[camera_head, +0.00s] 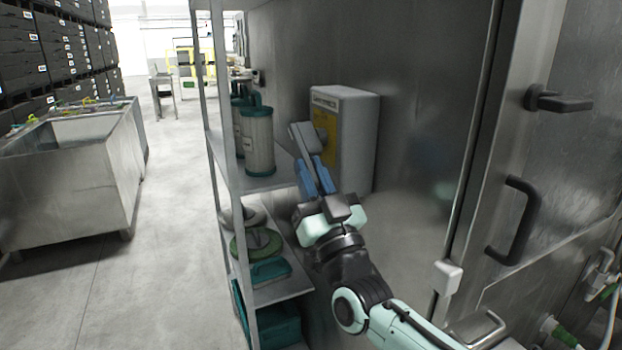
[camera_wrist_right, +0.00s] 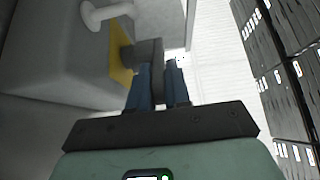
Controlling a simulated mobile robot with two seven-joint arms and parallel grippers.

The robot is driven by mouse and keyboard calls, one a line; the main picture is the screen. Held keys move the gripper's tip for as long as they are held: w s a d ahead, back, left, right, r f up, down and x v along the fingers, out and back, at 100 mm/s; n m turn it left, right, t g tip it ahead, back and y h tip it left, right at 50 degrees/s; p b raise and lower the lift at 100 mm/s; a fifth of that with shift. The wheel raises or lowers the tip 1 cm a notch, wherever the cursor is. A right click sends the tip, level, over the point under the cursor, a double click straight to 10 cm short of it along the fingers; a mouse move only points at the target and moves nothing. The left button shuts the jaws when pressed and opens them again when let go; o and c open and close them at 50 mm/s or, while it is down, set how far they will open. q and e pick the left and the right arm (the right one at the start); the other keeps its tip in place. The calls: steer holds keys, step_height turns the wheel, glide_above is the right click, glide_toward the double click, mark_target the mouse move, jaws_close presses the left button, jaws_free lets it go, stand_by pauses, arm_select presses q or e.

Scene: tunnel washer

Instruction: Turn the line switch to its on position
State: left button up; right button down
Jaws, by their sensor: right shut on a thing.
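The line switch is a light grey box (camera_head: 355,135) on the metal wall, with a yellow plate (camera_head: 326,135) on its front. A grey handle (camera_head: 300,138) sticks out from the plate. My right gripper (camera_head: 314,168) reaches up from below, its blue fingers shut on the handle's lower part. In the right wrist view the dark handle (camera_wrist_right: 148,54) runs from beside the yellow plate (camera_wrist_right: 119,55) down to the blue fingers (camera_wrist_right: 160,82). The fingers partly hide the handle. My left gripper is not in view.
A shelf rack (camera_head: 222,172) with canisters (camera_head: 257,143) stands just left of my right gripper. A metal door with a black handle (camera_head: 514,222) is at the right. A steel tub (camera_head: 70,190) and stacked dark crates (camera_head: 55,45) are at the left. Open floor lies between tub and rack.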

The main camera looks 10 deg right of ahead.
steer(key=shift+r, duration=0.15)
steer(key=c, duration=1.2)
jaws_free()
steer(key=shift+o, duration=0.2)
arm_select(q)
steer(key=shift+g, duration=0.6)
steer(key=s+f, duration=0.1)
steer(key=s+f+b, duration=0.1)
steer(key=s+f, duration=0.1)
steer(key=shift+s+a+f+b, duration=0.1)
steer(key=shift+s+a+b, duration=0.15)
steer(key=shift+b, duration=0.1)
arm_select(e)
steer(key=v, duration=1.3)
steer(key=shift+s+f, duration=0.15)
steer(key=shift+f, duration=0.05)
